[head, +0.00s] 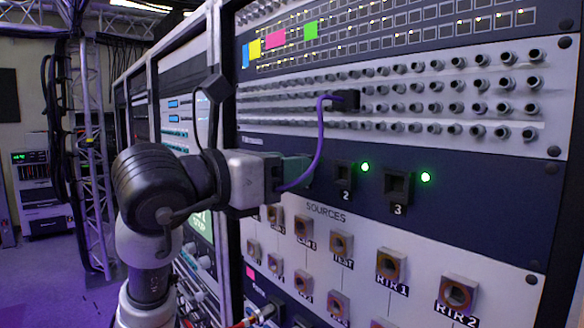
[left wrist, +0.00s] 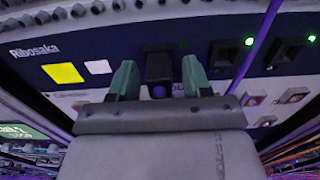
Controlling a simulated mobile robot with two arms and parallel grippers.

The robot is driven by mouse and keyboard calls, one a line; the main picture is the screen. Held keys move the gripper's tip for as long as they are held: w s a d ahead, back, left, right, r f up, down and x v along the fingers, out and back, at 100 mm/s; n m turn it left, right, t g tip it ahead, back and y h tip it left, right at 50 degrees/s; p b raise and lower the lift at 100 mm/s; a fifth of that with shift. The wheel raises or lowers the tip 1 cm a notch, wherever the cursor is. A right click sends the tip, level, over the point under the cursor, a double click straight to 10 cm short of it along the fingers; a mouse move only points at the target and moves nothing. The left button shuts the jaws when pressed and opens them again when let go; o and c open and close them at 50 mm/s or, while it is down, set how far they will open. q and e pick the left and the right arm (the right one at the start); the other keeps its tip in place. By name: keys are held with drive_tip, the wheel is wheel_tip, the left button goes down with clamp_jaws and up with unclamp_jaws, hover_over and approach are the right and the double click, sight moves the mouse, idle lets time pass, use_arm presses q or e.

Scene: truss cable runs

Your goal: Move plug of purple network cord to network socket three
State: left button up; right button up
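The purple cord (head: 320,140) runs from a black plug (head: 346,99) in the upper jack rows down behind my left gripper (head: 290,172). In the left wrist view, my left gripper (left wrist: 159,75) has its two green fingers apart on either side of a dark plug (left wrist: 159,66) with a purple bit under it. Narrow gaps show beside the plug. The plug sits at a dark socket left of socket two; its number is hidden. Socket two (head: 344,174) and socket three (head: 397,187) look empty, each with a lit green lamp. My right gripper is not in view.
Jack rows (head: 440,107) lie above the sockets, and labelled square source connectors (head: 391,264) below. The purple cord (left wrist: 258,45) also crosses in front of the panel in the left wrist view, between the gripper and socket three. A truss (head: 90,160) stands far left.

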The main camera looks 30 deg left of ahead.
use_arm(q)
drive_tip(key=c, duration=0.8)
drive_tip(key=shift+b+v, duration=0.5)
drive_tip(key=shift+v, duration=1.9)
